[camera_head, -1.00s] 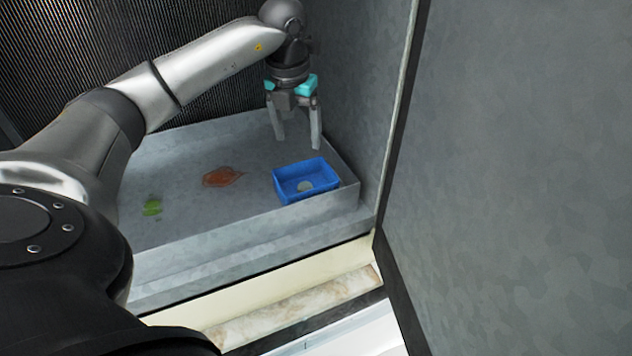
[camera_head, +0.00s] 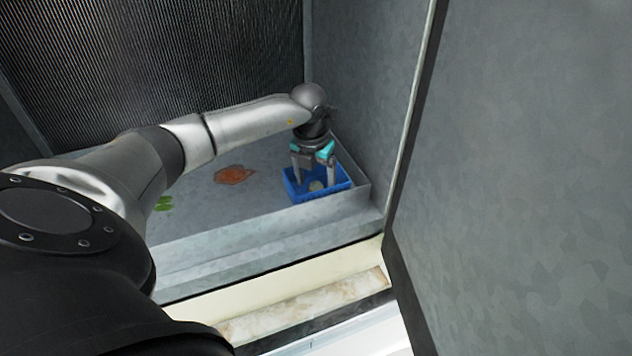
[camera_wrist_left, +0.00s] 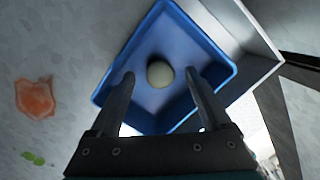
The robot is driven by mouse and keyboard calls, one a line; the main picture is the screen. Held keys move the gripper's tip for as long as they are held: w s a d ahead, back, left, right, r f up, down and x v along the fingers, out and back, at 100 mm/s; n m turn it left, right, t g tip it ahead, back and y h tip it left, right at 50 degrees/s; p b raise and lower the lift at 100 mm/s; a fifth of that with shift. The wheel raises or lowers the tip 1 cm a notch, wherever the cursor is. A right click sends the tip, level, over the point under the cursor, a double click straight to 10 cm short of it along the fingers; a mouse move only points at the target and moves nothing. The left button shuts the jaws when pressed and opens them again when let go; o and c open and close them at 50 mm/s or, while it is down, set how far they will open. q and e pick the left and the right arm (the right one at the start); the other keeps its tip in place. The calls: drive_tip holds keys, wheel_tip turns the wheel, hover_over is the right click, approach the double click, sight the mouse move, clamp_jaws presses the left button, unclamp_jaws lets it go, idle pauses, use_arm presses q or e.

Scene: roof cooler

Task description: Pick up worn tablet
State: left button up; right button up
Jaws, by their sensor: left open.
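The worn tablet is a small pale round disc (camera_head: 316,186) lying on the floor of a blue tray (camera_head: 298,199). In the left wrist view the tablet (camera_wrist_left: 160,74) shows beyond and between my finger tips, with the tray's blue wall (camera_wrist_left: 221,62) around it. My left gripper (camera_head: 314,183) is open and points down at the tray, its fingers on either side of the tablet in the picture. In the wrist view the gripper (camera_wrist_left: 160,82) is empty. I cannot tell how far the tips are above the tray floor. My right gripper is not in view.
The tray sits in the right corner of a grey metal pan with a raised rim (camera_head: 270,224). An orange patch (camera_head: 234,175) and a green patch (camera_head: 164,203) lie on the pan floor to the left. A grey wall (camera_head: 365,90) stands close on the right.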

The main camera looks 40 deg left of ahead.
use_arm(q)
drive_tip(key=shift+f, duration=0.1)
drive_tip(key=shift+c, duration=0.2)
clamp_jaws()
idle(0.4)
